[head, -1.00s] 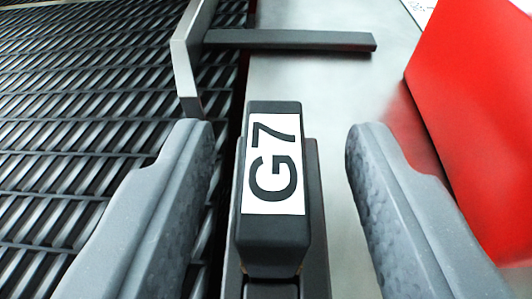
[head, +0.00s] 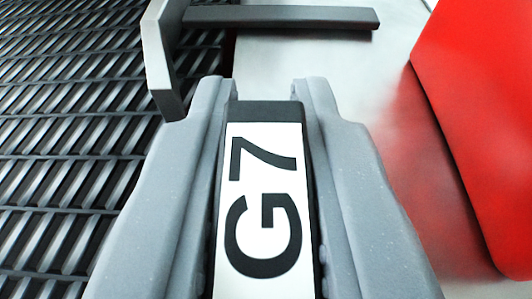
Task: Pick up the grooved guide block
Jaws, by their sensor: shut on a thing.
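The grooved guide block (head: 265,112) is a dark block with a white label reading G7 on its upper face. It sits at the middle bottom of the head view, between the two grey fingers of my gripper (head: 264,90). The fingers are shut on the block, one along each side. The block's underside and its groove are hidden, so I cannot tell whether it still touches what is below it.
A dark mesh belt (head: 70,130) fills the left. A pale upright plate (head: 160,60) and a dark bar (head: 280,16) stand just beyond the fingertips. A red panel (head: 480,120) rises at the right above a grey metal surface (head: 350,75).

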